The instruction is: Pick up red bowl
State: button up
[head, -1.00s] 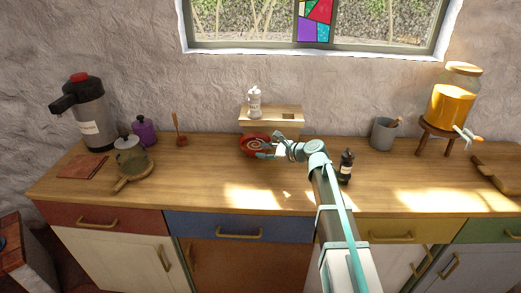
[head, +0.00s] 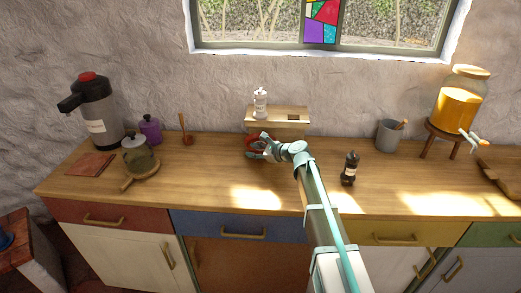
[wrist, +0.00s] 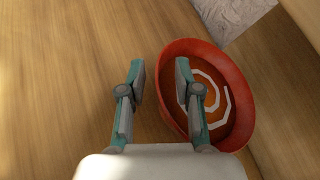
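The red bowl (head: 251,139) is at the back of the counter, in front of the small wooden shelf, mostly hidden by my gripper (head: 258,149) in the head view. In the wrist view, the bowl (wrist: 240,88) has a pale spiral inside and lies right of centre. My gripper (wrist: 160,72) is open and empty. Its right finger overlaps the bowl's inside and its left finger is outside, with the near-left rim between them in the picture. I cannot tell whether a finger touches the bowl.
The small wooden shelf (head: 290,124) with a white bottle (head: 260,103) stands behind the bowl. A dark bottle (head: 349,169) stands on the counter to the right of my arm. A wooden utensil (head: 185,131) stands to the left. The counter (head: 215,170) in front is clear.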

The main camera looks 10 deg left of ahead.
grip_shut()
jog(key=shift+s+r, duration=0.1)
jog(key=shift+r, duration=0.05)
dwell(0.4)
